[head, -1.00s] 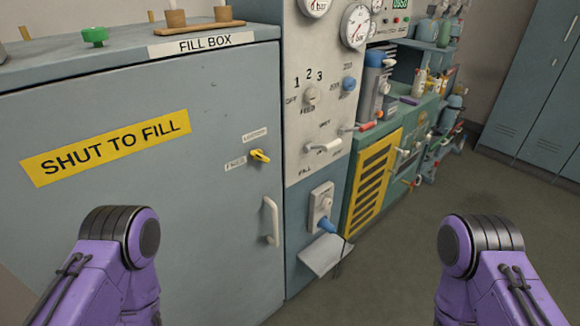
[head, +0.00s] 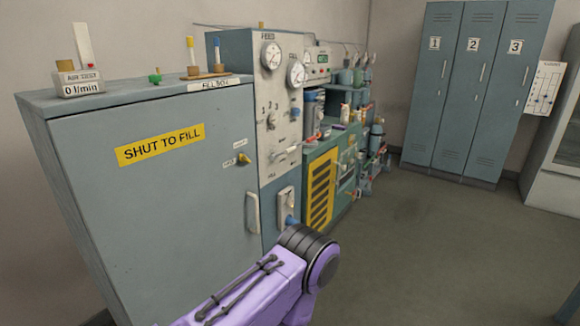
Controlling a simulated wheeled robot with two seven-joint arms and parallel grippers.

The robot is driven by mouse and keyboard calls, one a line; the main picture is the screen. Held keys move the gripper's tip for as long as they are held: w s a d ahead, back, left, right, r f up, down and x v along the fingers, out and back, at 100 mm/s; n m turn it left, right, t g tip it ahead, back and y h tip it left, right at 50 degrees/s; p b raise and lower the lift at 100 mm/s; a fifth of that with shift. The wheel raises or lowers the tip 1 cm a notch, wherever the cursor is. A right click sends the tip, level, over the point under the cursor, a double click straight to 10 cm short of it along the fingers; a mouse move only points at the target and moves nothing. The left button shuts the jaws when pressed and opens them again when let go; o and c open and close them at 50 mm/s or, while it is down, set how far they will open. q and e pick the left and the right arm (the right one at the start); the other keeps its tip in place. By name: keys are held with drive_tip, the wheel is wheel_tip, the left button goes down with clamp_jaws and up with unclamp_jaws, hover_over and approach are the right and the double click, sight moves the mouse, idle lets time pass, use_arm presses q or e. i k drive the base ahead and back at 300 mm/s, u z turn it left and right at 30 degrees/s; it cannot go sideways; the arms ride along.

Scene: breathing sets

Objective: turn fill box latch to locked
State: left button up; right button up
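The fill box (head: 100,190) is a grey-blue cabinet at the left of the head view, its door shut. A yellow "SHUT TO FILL" sign (head: 160,145) is on the door. I cannot tell exactly which way the latch points. One purple arm of mine shows at bottom centre, its gripper out of view. Neither gripper shows.
A gauge panel (head: 282,110) stands right of the fill box, with a green cabinet (head: 345,160) and cluttered shelves beyond. Grey lockers (head: 478,90) stand at the back. The floor (head: 430,250) at the right is open.

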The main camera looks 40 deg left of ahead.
sight(242, 158)
drive_tip(key=i, duration=1.9)
drive_tip(key=u, duration=0.75)
